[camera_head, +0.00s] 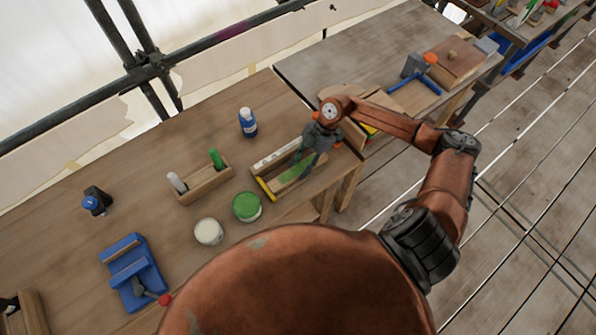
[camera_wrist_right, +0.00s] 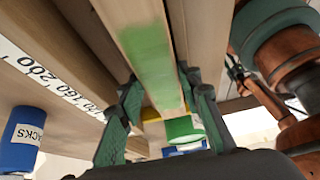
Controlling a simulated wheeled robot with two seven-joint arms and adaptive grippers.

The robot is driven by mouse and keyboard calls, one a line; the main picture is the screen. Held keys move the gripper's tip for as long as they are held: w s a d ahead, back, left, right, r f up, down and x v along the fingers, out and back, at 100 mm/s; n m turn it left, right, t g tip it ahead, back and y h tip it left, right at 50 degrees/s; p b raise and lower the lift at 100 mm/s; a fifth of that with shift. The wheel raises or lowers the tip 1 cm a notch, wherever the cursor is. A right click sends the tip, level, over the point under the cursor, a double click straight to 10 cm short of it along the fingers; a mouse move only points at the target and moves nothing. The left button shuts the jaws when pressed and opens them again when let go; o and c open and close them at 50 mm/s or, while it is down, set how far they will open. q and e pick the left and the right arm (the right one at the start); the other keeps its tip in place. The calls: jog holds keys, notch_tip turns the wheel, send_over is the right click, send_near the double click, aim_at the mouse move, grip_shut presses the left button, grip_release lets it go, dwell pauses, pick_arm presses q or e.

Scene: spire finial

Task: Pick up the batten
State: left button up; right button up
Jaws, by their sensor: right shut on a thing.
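The batten (camera_head: 297,171) is a pale wooden strip with a green patch. It lies along the wooden tray with a ruler edge (camera_head: 276,154) in the head view, and whether it touches the tray floor cannot be told. My right gripper (camera_head: 306,156) reaches down over the tray and is shut on the batten. In the right wrist view the batten (camera_wrist_right: 148,55) runs between the two green fingers of my right gripper (camera_wrist_right: 165,115). The fingers hide part of the batten. My left gripper is not in view.
A blue bottle (camera_head: 248,123) stands behind the tray. A wooden holder (camera_head: 204,184) with white and green items is to its left. A green tin (camera_head: 246,207) and a white tin (camera_head: 208,231) stand in front. A blue fixture (camera_head: 133,272) is at lower left.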

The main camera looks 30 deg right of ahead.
jog(key=shift+c, duration=1.4)
